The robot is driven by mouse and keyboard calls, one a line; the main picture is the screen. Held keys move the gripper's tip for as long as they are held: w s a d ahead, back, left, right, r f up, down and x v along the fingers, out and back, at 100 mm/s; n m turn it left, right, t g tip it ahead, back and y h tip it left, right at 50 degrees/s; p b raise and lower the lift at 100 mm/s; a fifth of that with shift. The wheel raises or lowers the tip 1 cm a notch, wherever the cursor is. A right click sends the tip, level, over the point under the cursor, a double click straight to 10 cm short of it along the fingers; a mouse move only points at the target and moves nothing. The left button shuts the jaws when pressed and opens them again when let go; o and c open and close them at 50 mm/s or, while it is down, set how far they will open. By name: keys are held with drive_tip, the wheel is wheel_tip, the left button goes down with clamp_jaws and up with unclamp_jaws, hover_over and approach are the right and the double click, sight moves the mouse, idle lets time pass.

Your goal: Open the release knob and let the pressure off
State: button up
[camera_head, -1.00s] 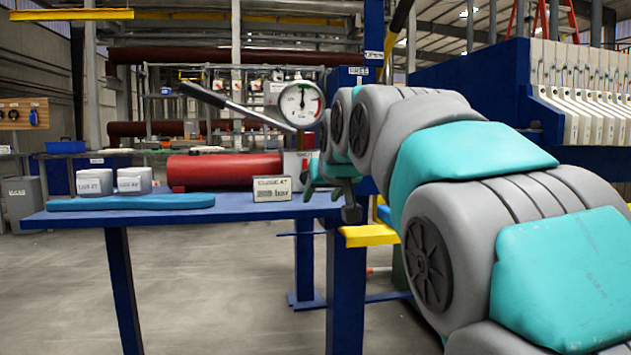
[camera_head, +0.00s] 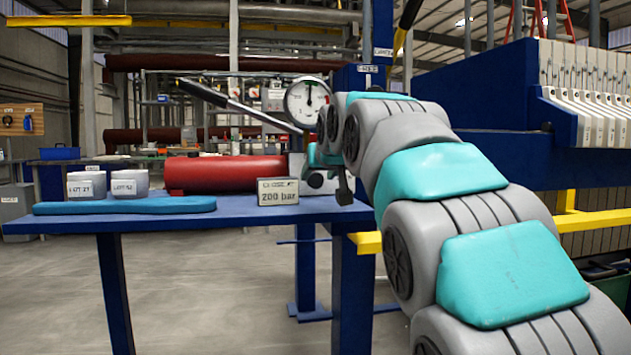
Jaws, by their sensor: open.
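A red hydraulic pump cylinder (camera_head: 225,173) lies on the blue bench, with a pale pump block (camera_head: 316,183) at its right end. A dark round spot shows on that block; I cannot tell whether it is the release knob. A round white pressure gauge (camera_head: 307,101) stands above the block, its dark needle pointing about straight up. The long pump lever (camera_head: 238,105) slopes up to the left. My gripper (camera_head: 330,168) is at the block's upper right, open, and partly covers it. Its fingertips are small and partly hidden, and I cannot tell whether they touch anything.
A "200 bar" sign (camera_head: 278,191) stands near the front edge of the blue bench (camera_head: 235,208). Two labelled pots (camera_head: 130,184) and a flat blue strip (camera_head: 125,205) lie at the left. A yellow rail (camera_head: 367,243) and the filter press (camera_head: 480,90) are at the right.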

sight(316, 177)
drive_tip(key=shift+x, duration=2.15)
drive_tip(key=shift+r, duration=0.1)
clamp_jaws()
